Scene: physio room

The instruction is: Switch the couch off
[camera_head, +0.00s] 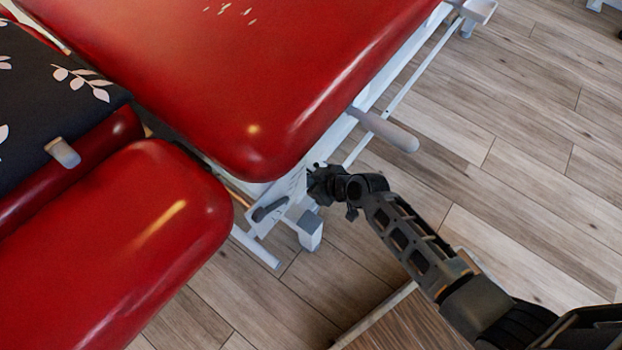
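The couch has red padded sections (260,70) on a white metal frame (310,228) and fills the left and top of the view. My gripper (312,182) is at the couch frame, just below the rounded corner of the large red section. Its fingers are small, dark and partly against the frame, so I cannot tell whether they are open or shut, or whether they touch it. A grey handle (388,130) sticks out from the couch's side above my gripper. A dark grey pedal-like part (270,209) sits on the frame to its left. I cannot make out a switch.
A dark cloth with white leaves (50,100) lies on the couch at the left. A wooden-topped surface (405,325) with a pale edge is below my arm. Wooden floor (520,150) is clear to the right. White frame bars run along the couch's side.

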